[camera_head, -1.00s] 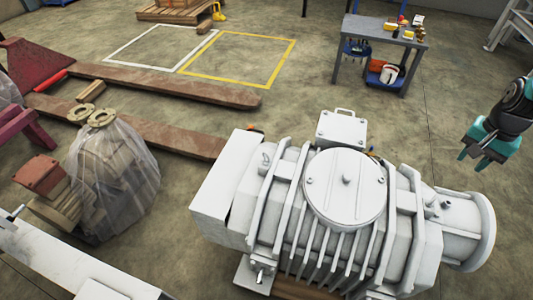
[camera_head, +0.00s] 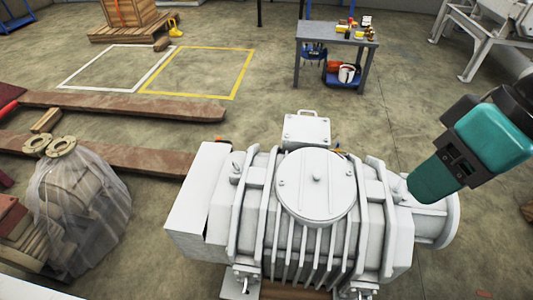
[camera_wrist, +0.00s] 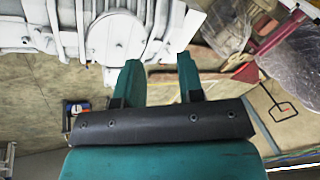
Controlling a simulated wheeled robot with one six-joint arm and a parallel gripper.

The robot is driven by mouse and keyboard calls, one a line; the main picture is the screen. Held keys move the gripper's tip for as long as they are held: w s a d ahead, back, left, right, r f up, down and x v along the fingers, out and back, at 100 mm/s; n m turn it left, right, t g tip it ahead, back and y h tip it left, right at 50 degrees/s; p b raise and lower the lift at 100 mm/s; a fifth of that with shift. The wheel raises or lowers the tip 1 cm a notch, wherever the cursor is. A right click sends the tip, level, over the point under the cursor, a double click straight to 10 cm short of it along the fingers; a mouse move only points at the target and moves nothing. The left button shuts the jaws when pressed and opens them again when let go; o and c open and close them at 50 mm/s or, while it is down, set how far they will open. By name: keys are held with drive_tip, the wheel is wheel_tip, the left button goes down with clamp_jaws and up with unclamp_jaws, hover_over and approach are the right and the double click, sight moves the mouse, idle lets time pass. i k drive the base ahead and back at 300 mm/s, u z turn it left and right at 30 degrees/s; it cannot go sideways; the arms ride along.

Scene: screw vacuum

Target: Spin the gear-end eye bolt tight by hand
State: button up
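The grey-white vacuum pump (camera_head: 268,215) stands in the lower middle of the head view, with a round cover (camera_head: 316,185) on top. A small bolt-like fitting (camera_head: 237,168) shows on its upper left part. I cannot make out for sure which fitting is the gear-end eye bolt. My gripper (camera_head: 425,192) overlaps the pump's right end in the head view and hides part of it; contact cannot be told. In the wrist view my gripper (camera_wrist: 157,66) has two teal fingers spread apart with nothing between them. The pump (camera_wrist: 75,25) lies beyond the fingertips there, upper left.
A plastic-wrapped load (camera_head: 80,205) stands left of the pump. Rusty beams (camera_head: 120,105) lie behind it. A grey work table (camera_head: 337,38) with small items stands at the back. A metal frame (camera_head: 490,45) is at the back right. Floor between pump and table is clear.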

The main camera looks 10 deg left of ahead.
sight(237, 171)
drive_tip(key=k, duration=1.2)
drive_tip(key=u, duration=0.45)
drive_tip(key=i, duration=0.65)
drive_tip(key=u, duration=0.65)
drive_tip(key=i, duration=0.55)
drive_tip(key=u, duration=0.05)
